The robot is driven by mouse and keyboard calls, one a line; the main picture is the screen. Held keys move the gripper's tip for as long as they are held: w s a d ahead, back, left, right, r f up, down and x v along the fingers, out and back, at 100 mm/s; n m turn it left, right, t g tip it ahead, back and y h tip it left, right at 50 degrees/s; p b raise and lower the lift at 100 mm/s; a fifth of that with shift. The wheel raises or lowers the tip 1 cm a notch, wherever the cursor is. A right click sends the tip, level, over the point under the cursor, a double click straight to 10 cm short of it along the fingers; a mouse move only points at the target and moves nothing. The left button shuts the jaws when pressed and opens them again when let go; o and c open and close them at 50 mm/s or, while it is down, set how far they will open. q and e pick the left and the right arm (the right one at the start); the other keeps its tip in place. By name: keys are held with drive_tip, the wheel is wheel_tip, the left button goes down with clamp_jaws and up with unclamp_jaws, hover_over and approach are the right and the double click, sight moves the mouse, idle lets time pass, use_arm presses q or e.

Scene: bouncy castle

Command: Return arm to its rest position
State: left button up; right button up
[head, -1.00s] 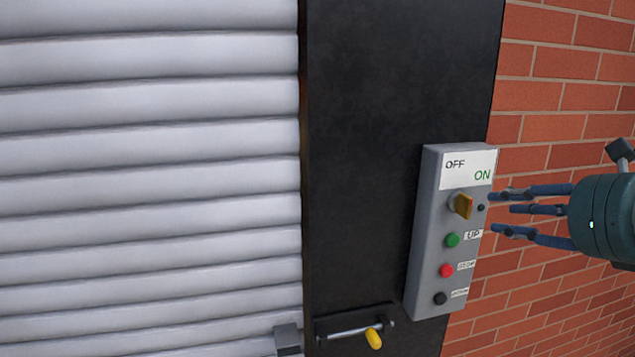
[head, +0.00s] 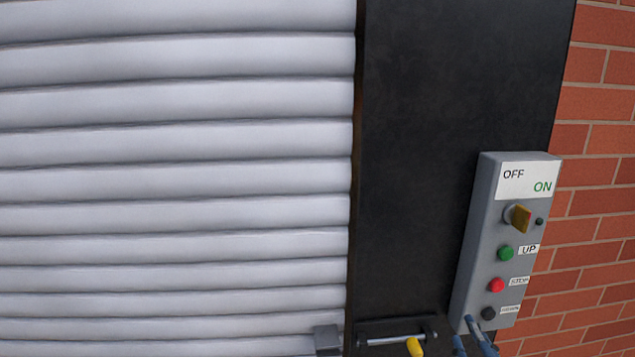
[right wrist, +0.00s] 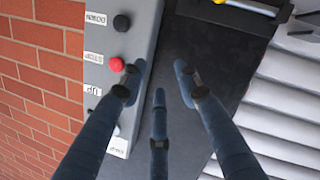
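My right gripper (head: 467,334) shows only by its blue fingers at the bottom edge of the head view, just in front of the lower end of the grey control box (head: 477,240). In the right wrist view the fingers (right wrist: 160,82) are spread apart with nothing between them, over the box and the black door post (right wrist: 205,45). I cannot tell whether any finger touches the box. The rest of my right arm is out of the head view. My left gripper is in neither view.
The box carries a yellow-orange switch (head: 520,217) and green (head: 505,253), red (head: 496,285) and black (head: 488,314) buttons. A bolt with a yellow handle (head: 414,347) sits low on the post. A white roller shutter (head: 170,180) is left, a brick wall (head: 595,240) right.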

drive_tip(key=s+f+m+g, duration=0.3)
drive_tip(key=s+f+g, duration=0.3)
drive_tip(key=f, duration=0.6)
drive_tip(key=s+a+f+m+g+y, duration=0.1)
drive_tip(key=s+a+f+g, duration=0.25)
drive_tip(key=s+f, duration=0.5)
drive_tip(key=s+a+f+m+g+y, duration=0.1)
drive_tip(key=s+a+f+g, duration=0.4)
drive_tip(key=s, duration=0.6)
wheel_tip(320, 180, down, 27)
drive_tip(key=s+b, duration=0.1)
drive_tip(key=b, duration=0.1)
drive_tip(key=s+d+f+b, duration=0.1)
drive_tip(key=s+d+f, duration=0.1)
drive_tip(key=s+f, duration=0.7)
drive_tip(key=s+d+f+b, duration=0.1)
drive_tip(key=s+d+f, duration=0.1)
drive_tip(key=s+f, duration=0.7)
wheel_tip(320, 180, down, 2)
drive_tip(key=shift+f+n, duration=0.1)
drive_tip(key=shift+n, duration=0.3)
drive_tip(key=shift+g, duration=0.25)
